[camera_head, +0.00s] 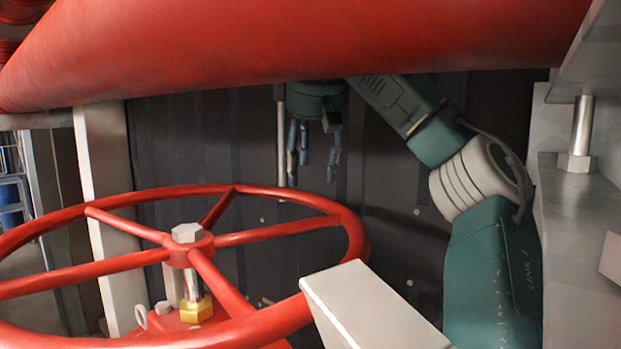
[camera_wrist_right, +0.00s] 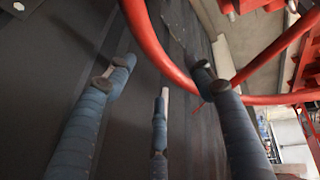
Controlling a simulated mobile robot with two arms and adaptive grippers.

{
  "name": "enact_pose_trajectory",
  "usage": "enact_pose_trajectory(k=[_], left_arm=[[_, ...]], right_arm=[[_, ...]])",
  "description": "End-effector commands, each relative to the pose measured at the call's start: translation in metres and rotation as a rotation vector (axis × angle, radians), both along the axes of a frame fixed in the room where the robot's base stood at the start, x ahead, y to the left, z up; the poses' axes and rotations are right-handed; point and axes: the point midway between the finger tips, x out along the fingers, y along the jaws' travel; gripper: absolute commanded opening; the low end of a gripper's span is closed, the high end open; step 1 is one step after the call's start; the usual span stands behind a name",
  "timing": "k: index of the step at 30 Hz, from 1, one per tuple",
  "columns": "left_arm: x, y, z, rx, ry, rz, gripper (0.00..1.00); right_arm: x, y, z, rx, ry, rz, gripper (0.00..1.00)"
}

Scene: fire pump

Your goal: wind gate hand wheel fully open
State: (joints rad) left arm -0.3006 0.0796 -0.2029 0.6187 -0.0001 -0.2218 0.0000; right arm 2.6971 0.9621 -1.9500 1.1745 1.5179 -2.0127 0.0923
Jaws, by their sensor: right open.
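The red hand wheel (camera_head: 218,281) lies roughly flat at the lower left of the head view, with spokes meeting at a hub under a pale nut (camera_head: 187,233). Its front rim is partly cut off by the frame. My right gripper (camera_head: 313,165) hangs fingers down beyond the far right part of the rim, apart from it in the head view. Its blue fingers are spread and empty. The wrist view shows the rim (camera_wrist_right: 157,48) crossing behind the right-hand finger; I cannot tell whether they touch. My left gripper is out of view.
A thick red pipe (camera_head: 300,40) spans the top, close above my right arm. A dark ribbed wall (camera_head: 400,235) stands behind. A pale beam end (camera_head: 370,305) juts in beside the wheel's right rim. Grey bolted flanges (camera_head: 580,220) stand at right.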

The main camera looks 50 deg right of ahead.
Motion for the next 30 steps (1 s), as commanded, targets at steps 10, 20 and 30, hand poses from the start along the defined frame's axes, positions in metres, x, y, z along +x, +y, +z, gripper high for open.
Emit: enact_pose_trajectory(k=[10,20,30], left_arm=[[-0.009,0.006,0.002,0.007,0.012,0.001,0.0],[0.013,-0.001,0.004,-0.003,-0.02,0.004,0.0],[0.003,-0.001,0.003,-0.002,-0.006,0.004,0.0]], right_arm=[[0.017,-0.015,-0.045,0.004,0.003,0.001,0.54],[0.021,-0.019,-0.057,0.005,0.001,-0.001,0.54],[0.021,-0.019,-0.056,0.004,-0.001,0.001,0.23]])
